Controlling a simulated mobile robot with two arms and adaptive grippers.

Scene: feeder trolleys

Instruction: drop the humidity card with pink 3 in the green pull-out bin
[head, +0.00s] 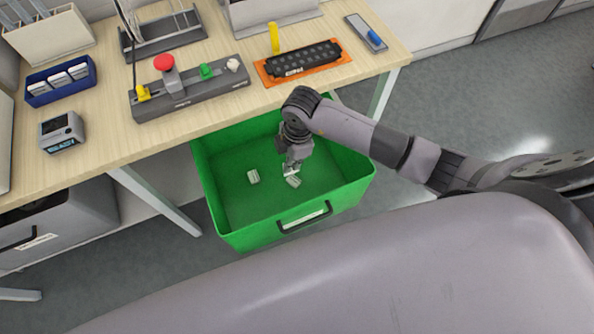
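The green pull-out bin (225,228) stands open below the table's front edge, with a handle and label on its front. A small pale card-like piece (253,176) lies on the bin floor. A second small pale piece (293,182) shows right at the tips of my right gripper (290,169). I cannot tell whether it lies on the floor or touches the fingers. No pink 3 is readable on either. My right gripper points down inside the bin's outline; its finger opening is too small to judge. My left gripper is out of view.
The wooden table (110,130) above holds a blue box with white pieces (62,82), a grey device (62,132), a button panel (190,95) and an orange tray (303,66). A grey drawer unit (60,225) stands left of the bin.

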